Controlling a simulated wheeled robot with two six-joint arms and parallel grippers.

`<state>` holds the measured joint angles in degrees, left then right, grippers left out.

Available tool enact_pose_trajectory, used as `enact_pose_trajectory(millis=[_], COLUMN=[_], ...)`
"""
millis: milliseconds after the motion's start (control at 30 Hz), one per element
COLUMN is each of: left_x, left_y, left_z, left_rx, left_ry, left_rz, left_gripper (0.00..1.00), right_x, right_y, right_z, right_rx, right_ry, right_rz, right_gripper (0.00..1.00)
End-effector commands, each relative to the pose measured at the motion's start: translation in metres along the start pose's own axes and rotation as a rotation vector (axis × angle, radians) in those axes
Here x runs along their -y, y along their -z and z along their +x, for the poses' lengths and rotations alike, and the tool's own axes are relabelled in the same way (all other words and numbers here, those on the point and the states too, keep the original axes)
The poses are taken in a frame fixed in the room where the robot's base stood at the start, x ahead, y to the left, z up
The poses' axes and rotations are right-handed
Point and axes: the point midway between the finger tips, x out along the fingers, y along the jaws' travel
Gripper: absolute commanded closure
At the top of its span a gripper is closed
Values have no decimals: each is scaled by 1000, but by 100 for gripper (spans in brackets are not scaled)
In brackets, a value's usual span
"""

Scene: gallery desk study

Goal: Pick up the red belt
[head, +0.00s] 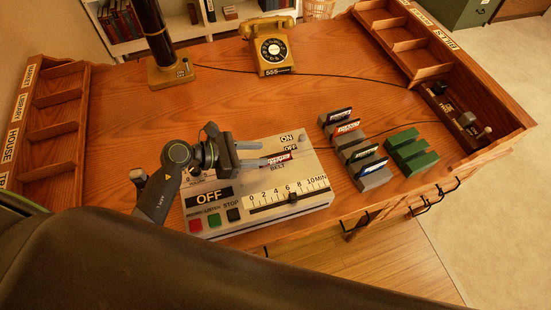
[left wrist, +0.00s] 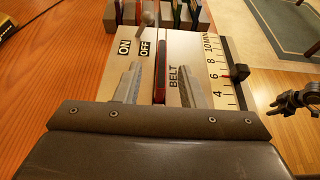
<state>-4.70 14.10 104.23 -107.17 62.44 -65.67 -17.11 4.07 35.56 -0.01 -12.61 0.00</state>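The red belt is a thin upright red-edged piece with a white label, standing in the BELT slot of the pale control box (head: 262,211). It shows in the head view (head: 281,157) and in the left wrist view (left wrist: 161,72). My left gripper (head: 265,153) is over the box. In the left wrist view its two fingers (left wrist: 160,80) are apart on either side of the red belt, with a gap on each side.
A grey rack (head: 354,153) with several upright pieces and a green slotted block (head: 411,151) stand right of the box. A telephone (head: 271,49) and lamp base (head: 170,72) are behind. Wooden trays stand left (head: 55,112) and right (head: 425,75). The desk middle is clear.

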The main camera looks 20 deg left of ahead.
Motion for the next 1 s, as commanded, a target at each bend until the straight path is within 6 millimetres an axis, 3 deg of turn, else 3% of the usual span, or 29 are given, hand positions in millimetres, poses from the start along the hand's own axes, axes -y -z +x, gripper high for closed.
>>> enact_pose_trajectory(millis=[167,533,833,1000], left_x=[1,2,2,2], left_y=[1,9,11,11], left_z=[8,50,55,54], left_rx=[0,2,0,-1], left_ry=[0,0,0,0], left_rz=[-2,-2,1,0], left_gripper=[64,64,64,83], right_x=[-1,-10,-11,-11], right_y=[0,2,2,1], right_z=[-5,-22,-21,-21], right_rx=[0,0,1,2], right_ry=[-1,-10,-11,-11], right_rz=[-1,-4,-5,-4], right_gripper=[61,61,61,61])
